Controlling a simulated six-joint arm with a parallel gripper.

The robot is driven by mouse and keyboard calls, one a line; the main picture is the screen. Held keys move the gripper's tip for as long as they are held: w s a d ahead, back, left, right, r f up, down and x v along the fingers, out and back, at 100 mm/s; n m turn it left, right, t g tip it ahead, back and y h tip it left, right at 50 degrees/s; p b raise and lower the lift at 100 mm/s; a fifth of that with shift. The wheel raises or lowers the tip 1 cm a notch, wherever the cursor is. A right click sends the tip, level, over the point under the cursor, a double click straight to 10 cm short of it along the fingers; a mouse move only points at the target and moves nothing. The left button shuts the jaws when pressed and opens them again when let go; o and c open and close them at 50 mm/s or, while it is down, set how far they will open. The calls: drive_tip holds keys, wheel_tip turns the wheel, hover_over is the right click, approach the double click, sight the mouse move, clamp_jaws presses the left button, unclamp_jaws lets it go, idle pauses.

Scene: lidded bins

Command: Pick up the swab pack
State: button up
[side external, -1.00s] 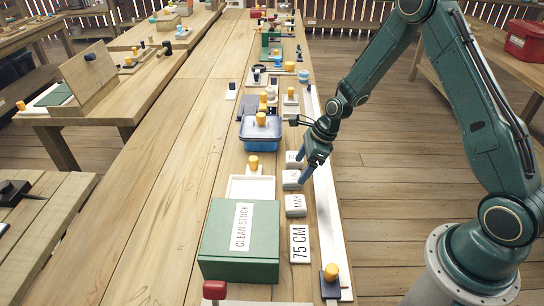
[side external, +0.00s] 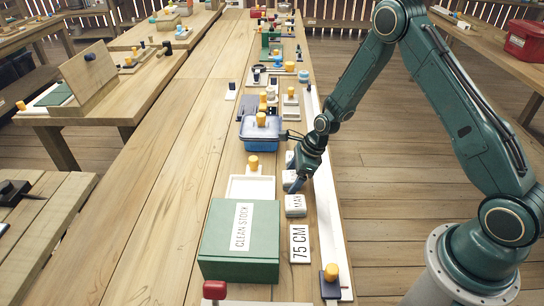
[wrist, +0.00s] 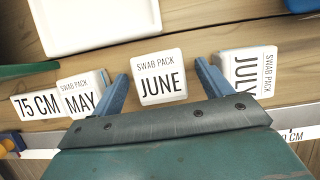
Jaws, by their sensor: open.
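Three small white swab packs lie in a row on the bench. In the wrist view they read MAY (wrist: 84,92), JUNE (wrist: 158,76) and JULY (wrist: 247,72). My gripper (wrist: 161,72) is open, with one blue finger on each side of the JUNE pack. The left finger is in the gap beside MAY, the right one close to JULY. I cannot tell whether either finger touches a pack. In the side view my gripper (side external: 294,184) is low over the row and partly hides the JUNE and JULY packs; the MAY pack (side external: 295,207) is nearer the camera.
A white tray (side external: 236,188), a green CLEAN STOCK box (side external: 262,255) and a blue lidded bin (side external: 247,133) stand left of the row. A long pale rail (side external: 330,215) runs along the right bench edge.

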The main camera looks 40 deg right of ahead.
sight(294, 176)
idle(0.4)
drive_tip(key=c, duration=1.1)
drive_tip(key=shift+r, duration=0.2)
wheel_tip(294, 176, up, 20)
drive_tip(key=shift+f, duration=0.15)
idle(0.4)
